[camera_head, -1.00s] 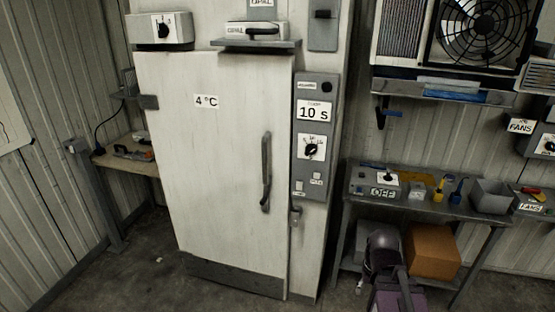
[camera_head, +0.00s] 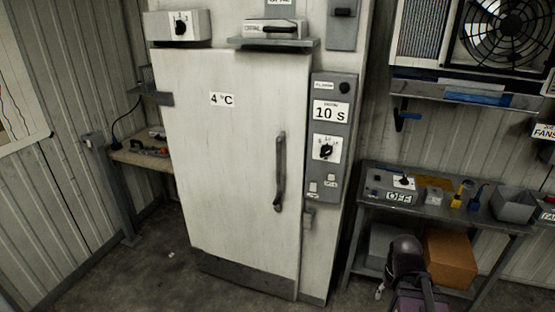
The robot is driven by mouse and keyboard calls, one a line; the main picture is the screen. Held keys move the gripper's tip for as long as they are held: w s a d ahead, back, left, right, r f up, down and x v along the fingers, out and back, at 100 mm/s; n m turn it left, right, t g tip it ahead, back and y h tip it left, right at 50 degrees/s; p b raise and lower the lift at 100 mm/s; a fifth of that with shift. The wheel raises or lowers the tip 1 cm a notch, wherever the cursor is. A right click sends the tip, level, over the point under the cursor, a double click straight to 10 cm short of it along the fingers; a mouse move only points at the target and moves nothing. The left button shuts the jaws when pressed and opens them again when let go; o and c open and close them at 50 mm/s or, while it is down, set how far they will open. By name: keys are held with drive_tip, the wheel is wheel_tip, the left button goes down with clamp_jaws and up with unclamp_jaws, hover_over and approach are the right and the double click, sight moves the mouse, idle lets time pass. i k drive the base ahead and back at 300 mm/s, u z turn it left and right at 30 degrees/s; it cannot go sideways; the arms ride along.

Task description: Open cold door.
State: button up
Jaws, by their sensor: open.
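The cold door (camera_head: 235,190) is a tall off-white panel with a "4 °C" label, and it looks shut in its frame. A small grey latch piece (camera_head: 309,218) sits on the frame right of the handle. My gripper (camera_head: 380,290) shows only as a small tip beside my dark arm at the lower right. It is open, well right of and below the handle, and touches nothing I can see.
A grey control panel (camera_head: 331,140) reading "10 s" is right of the door. A metal bench (camera_head: 445,208) with tools and an "OFF" box stands at the right, with an orange-brown box (camera_head: 450,258) beneath. The floor (camera_head: 150,270) before the door looks clear.

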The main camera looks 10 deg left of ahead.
sight(236, 121)
drive_tip(key=u, duration=0.05)
drive_tip(key=i, duration=0.95)
drive_tip(key=z, duration=0.05)
